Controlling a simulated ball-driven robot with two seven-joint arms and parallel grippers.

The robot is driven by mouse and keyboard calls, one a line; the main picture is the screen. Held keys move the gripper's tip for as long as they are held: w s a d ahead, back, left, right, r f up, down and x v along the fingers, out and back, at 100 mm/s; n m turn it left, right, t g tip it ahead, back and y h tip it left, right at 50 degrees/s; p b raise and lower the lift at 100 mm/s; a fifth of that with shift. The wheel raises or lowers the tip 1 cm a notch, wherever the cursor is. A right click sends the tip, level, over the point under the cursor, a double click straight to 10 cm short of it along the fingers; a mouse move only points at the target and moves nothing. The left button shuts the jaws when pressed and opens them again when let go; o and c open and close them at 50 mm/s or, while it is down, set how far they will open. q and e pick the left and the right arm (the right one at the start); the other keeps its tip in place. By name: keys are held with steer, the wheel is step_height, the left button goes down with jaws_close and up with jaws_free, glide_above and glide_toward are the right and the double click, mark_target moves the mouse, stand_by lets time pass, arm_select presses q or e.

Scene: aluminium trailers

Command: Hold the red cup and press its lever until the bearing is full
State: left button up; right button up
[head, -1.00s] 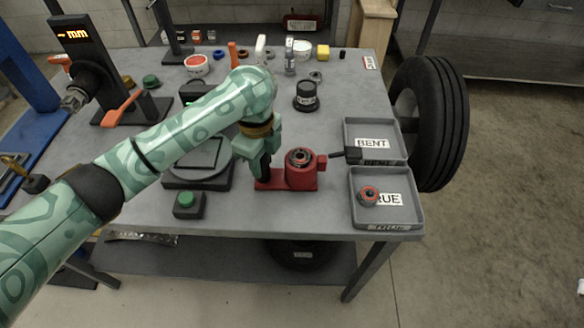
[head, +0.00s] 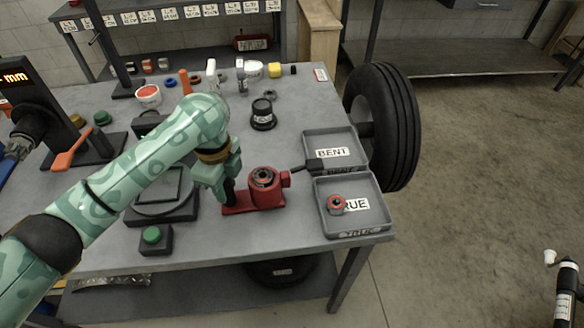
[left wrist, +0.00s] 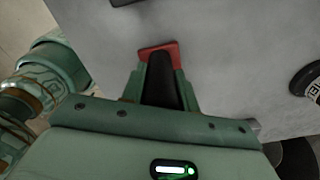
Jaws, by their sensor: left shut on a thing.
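The red cup (head: 265,191) stands upright on the grey table, on a flat red base. A bearing (head: 264,177) sits in its top; how full it is cannot be told. A black-tipped lever (head: 301,168) sticks out from the cup's right side towards the trays. My right gripper is not in view.
A BENT tray (head: 350,165) and a TRUE tray (head: 376,222) holding a red-rimmed ring (head: 336,204) stand right of the cup. A plate device (head: 160,212), green button box (head: 157,240) and black pot (head: 263,122) are nearby. A tyre (head: 398,125) stands beside the table.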

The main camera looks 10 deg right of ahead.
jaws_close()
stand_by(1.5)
